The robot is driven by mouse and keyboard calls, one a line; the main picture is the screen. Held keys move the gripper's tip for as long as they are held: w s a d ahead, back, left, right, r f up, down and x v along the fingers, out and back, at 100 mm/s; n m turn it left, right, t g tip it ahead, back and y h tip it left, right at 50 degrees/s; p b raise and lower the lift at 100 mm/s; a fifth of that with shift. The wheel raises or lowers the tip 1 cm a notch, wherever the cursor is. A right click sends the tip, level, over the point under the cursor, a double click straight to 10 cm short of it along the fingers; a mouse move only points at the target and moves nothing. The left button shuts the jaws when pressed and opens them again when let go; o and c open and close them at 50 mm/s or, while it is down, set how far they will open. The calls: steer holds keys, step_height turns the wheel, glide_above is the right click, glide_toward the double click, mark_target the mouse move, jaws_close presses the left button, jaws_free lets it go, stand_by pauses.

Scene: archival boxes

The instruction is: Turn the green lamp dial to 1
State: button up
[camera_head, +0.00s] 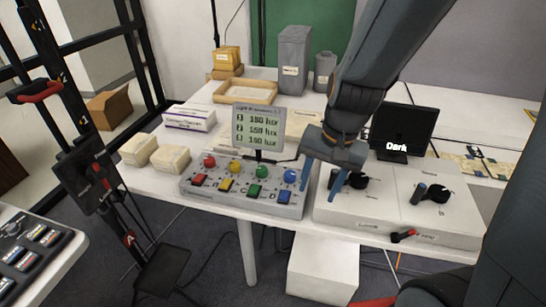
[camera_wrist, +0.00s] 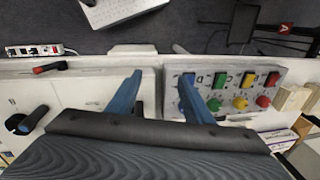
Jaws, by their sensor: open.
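A grey lamp panel (camera_head: 243,193) on the white table carries red, yellow, green and blue round dials above matching coloured squares. The green lamp dial (camera_head: 262,171) is third from the left, and it also shows in the wrist view (camera_wrist: 214,104), just beside my right-hand finger. Its pointer setting is too small to read. The blue dial (camera_head: 290,176) is nearest my gripper. My gripper (camera_head: 319,192) is open and empty, pointing down around the gap between the lamp panel and the white control box. In the wrist view my fingers (camera_wrist: 160,82) are spread.
A small screen (camera_head: 258,127) with three lux readings stands behind the panel. The white box (camera_head: 390,215) with black knobs and a red lever is right of my gripper. A dark screen (camera_head: 403,130) reads "Dark". Pale boxes (camera_head: 170,159) lie left of the panel.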

steer(key=w+a+m+t+y+p, duration=0.1)
steer(key=w+a+m+p, duration=0.3)
steer(key=w+a+m, duration=0.6)
steer(key=m+t+p, duration=0.2)
steer(key=m+p, duration=0.1)
steer(key=m, duration=1)
glide_toward(262, 168)
steer(key=shift+m, duration=0.3)
steer(key=b+x, duration=0.4)
steer(key=x, duration=0.4)
steer(key=shift+f, duration=0.2)
steer(key=c, duration=1)
